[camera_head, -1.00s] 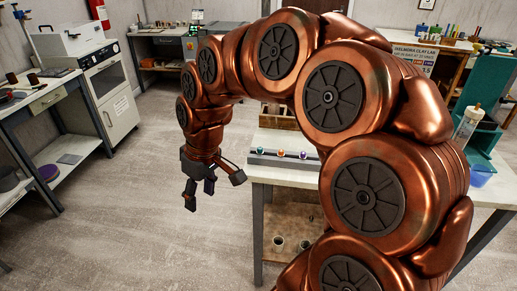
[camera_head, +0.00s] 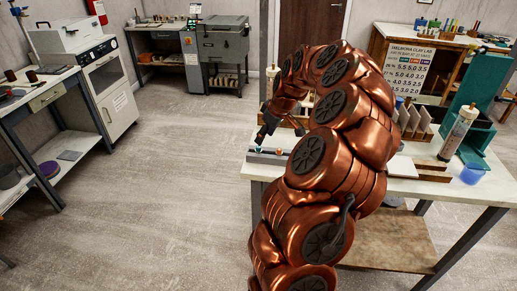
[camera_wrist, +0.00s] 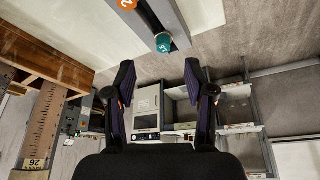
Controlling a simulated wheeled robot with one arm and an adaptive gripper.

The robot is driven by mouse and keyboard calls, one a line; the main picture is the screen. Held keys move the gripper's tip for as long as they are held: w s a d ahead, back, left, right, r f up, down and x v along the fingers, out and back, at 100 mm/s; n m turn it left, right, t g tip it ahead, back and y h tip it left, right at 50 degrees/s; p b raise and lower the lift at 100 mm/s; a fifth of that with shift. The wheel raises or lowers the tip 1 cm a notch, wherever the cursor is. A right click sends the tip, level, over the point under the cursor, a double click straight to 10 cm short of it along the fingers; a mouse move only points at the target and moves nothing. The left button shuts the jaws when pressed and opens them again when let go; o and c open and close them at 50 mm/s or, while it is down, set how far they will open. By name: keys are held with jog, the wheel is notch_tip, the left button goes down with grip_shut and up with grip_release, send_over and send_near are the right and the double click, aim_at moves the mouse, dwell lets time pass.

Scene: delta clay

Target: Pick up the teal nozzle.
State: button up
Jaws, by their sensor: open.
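The teal nozzle (camera_wrist: 163,43) sits in a grey rack (camera_wrist: 180,31) at the top of the wrist view, with an orange nozzle (camera_wrist: 127,4) beside it. In the head view the teal nozzle (camera_head: 258,149) shows small at the left end of the rack (camera_head: 268,158), on the white table. My gripper (camera_wrist: 160,75) is open and empty, its two dark fingers apart. The teal nozzle lies beyond the fingertips and not between them. In the head view my gripper (camera_head: 264,133) is just above the rack's left end. My arm hides the rack's right part.
A wooden box stands behind my gripper. The floor to the left is clear.

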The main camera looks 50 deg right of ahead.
aim_at(258, 147)
jog(key=shift+a+p+x, duration=0.2)
jog(key=shift+p+x, duration=0.55)
jog(key=shift+x, duration=0.3)
jog(key=shift+p+x, duration=0.7)
jog(key=shift+x, duration=1.1)
jog(key=shift+c, duration=0.2)
grip_shut()
